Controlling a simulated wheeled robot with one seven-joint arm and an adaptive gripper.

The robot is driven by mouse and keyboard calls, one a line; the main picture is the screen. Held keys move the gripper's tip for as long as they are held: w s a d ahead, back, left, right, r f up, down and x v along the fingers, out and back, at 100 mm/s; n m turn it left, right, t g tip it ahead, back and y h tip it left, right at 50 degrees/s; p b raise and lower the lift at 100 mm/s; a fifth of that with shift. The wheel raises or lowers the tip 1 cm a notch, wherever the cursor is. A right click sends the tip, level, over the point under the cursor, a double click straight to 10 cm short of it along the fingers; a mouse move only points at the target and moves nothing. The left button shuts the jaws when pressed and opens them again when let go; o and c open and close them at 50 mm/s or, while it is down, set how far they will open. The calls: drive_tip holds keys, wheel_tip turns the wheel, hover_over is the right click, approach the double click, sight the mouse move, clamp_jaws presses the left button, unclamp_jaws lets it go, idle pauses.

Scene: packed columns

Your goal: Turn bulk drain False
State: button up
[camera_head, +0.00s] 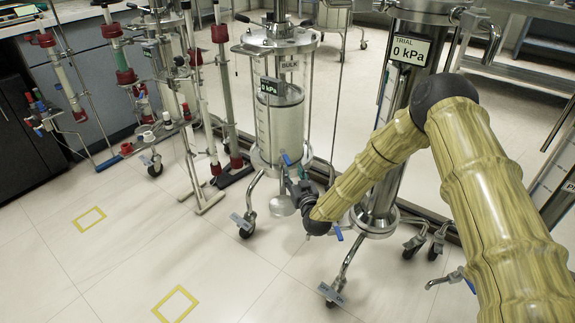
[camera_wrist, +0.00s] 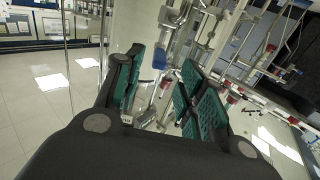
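The bulk column (camera_head: 281,115) is a clear cylinder with pale filling, steel flanges and a "BULK" sign reading 0 kPa. A small blue handle (camera_head: 286,159) shows under its lower flange, just above my gripper (camera_head: 297,190). My gripper is beneath the column's base, partly hidden by my wrist. In the wrist view my gripper's teal-padded fingers (camera_wrist: 162,82) stand apart. A blue piece (camera_wrist: 160,58) shows in the gap between them, and I see no finger closed on it. Whether the fingers touch the handle, and the drain valve's state, I cannot tell.
The trial column (camera_head: 390,125) stands close on the right, behind my arm, with another blue handle (camera_head: 338,233) low down. Thin columns with red fittings (camera_head: 122,77) stand at left. Wheeled legs (camera_head: 245,226) spread below.

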sight(288, 162)
drive_tip(key=b+x, duration=0.1)
drive_tip(key=x, duration=0.6)
drive_tip(key=shift+w+a+b, duration=0.1)
drive_tip(key=shift+w+b, duration=0.2)
drive_tip(key=shift+b, duration=0.1)
clamp_jaws()
